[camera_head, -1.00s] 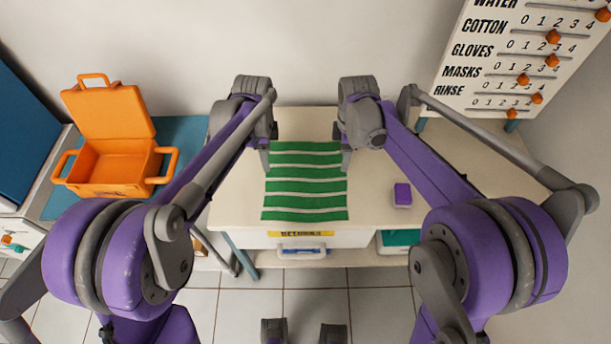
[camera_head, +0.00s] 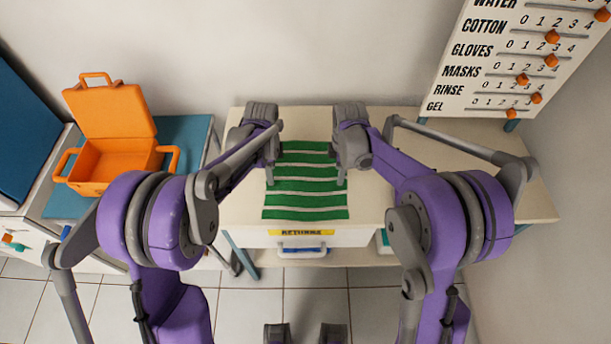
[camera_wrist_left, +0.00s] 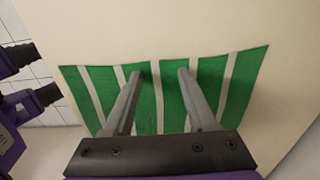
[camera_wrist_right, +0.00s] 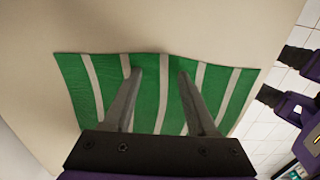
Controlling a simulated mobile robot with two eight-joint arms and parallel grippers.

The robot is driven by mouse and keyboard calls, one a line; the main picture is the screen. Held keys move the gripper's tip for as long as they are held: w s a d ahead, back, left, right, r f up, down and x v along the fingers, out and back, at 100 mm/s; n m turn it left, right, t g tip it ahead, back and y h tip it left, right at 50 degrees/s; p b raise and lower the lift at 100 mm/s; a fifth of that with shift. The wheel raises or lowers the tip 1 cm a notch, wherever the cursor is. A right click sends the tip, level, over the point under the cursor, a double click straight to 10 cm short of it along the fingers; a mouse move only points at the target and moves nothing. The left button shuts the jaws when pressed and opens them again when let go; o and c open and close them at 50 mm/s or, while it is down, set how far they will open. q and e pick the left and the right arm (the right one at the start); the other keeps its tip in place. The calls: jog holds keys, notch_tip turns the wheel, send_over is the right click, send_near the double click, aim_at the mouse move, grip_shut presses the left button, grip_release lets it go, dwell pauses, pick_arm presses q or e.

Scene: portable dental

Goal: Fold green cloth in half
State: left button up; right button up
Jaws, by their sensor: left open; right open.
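The green cloth (camera_head: 305,186) with pale stripes lies spread out on the cream tabletop. My left gripper (camera_head: 271,181) is at its left edge and my right gripper (camera_head: 342,182) at its right edge, about midway along its length. In the left wrist view the open, empty fingers (camera_wrist_left: 158,75) stand apart over the cloth (camera_wrist_left: 208,82). In the right wrist view the open fingers (camera_wrist_right: 160,75) also stand apart over the cloth (camera_wrist_right: 150,95). Whether the fingertips touch the cloth cannot be told. My wrists cover small parts of its side edges.
The cream table (camera_head: 510,195) is bare at the right. A drawer with a yellow label (camera_head: 301,232) is below its front edge. An open orange case (camera_head: 112,165) stands on a blue surface at the left. A slider board (camera_head: 490,65) stands at the back right.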

pick_arm(q)
jog(key=shift+f, duration=0.1)
pick_arm(e)
jog(key=shift+f, duration=0.1)
pick_arm(q)
jog(key=shift+f, duration=0.1)
pick_arm(e)
jog(key=shift+f, duration=0.1)
pick_arm(q)
jog(key=shift+s, duration=0.15)
jog(key=shift+c, duration=1.2)
pick_arm(e)
jog(key=shift+s, duration=0.15)
jog(key=shift+c, duration=1.2)
pick_arm(q)
grip_shut()
pick_arm(e)
grip_shut()
